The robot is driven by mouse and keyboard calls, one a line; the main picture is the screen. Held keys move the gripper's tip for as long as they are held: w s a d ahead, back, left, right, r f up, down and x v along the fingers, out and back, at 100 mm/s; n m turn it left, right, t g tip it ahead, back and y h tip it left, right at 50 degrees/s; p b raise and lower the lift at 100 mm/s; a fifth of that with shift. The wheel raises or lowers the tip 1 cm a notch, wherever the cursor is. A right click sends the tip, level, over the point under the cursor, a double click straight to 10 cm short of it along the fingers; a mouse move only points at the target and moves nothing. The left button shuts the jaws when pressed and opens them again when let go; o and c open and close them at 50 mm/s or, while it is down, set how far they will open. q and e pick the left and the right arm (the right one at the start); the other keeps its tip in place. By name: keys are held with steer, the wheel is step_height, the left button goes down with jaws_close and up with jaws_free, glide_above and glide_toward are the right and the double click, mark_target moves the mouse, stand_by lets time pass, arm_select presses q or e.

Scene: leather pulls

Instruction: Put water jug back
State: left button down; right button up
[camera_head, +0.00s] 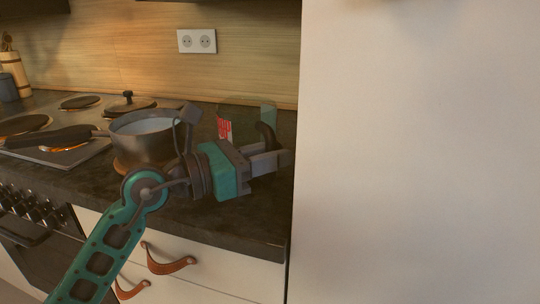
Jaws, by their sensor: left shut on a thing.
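The water jug (238,117) is see-through and greenish with a red mark and a dark handle. It is upright at the back right of the dark counter, near the tall white panel. My left gripper (272,154) is shut on the jug's dark handle, in front of the jug. The gripper and wrist hide the jug's lower part, so I cannot tell whether its base touches the counter. My right gripper is not in view.
A pot (145,137) with pale liquid stands left of my wrist, its long handle pointing left. The stove (60,112) lies farther left with a lid on it. A tall white panel (420,150) closes off the right side. Drawers with leather pulls (168,262) are below.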

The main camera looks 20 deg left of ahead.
arm_select(q)
steer(key=c, duration=1)
jaws_free()
steer(key=shift+o, duration=0.2)
steer(key=shift+r, duration=0.1)
steer(key=b+v, duration=0.1)
steer(key=v, duration=0.9)
steer(key=shift+s+a, duration=0.25)
steer(key=shift+a, duration=0.05)
steer(key=shift+s+a, duration=0.4)
steer(key=shift+s, duration=0.05)
